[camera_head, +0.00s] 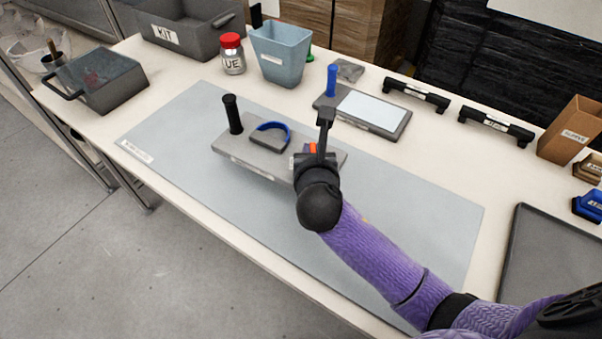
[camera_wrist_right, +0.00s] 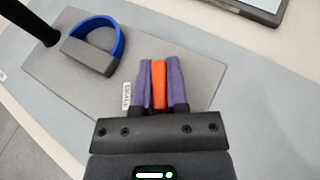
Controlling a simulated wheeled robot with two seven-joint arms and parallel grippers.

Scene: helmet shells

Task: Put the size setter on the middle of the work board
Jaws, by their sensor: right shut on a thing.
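A grey slab (camera_head: 262,160) with a small label lies on the pale blue-grey work board (camera_head: 190,115). It carries a black upright post (camera_head: 233,115) at its left end and a grey block with a blue loop (camera_head: 271,133). I cannot tell for sure which part is called the size setter. My right gripper (camera_wrist_right: 159,85) is shut on an orange piece (camera_wrist_right: 158,84) at the slab's right part. It also shows in the head view (camera_head: 311,149). Whether the orange piece is fixed to the slab is hidden. My left gripper is not in view.
Behind stand a grey KIT bin (camera_head: 185,35), a red-lidded jar (camera_head: 232,55), a blue bin (camera_head: 280,55) and a device with a white panel (camera_head: 372,110). Black handles (camera_head: 415,95) lie at the back right, a dark tray (camera_head: 515,240) at right. The board's front is clear.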

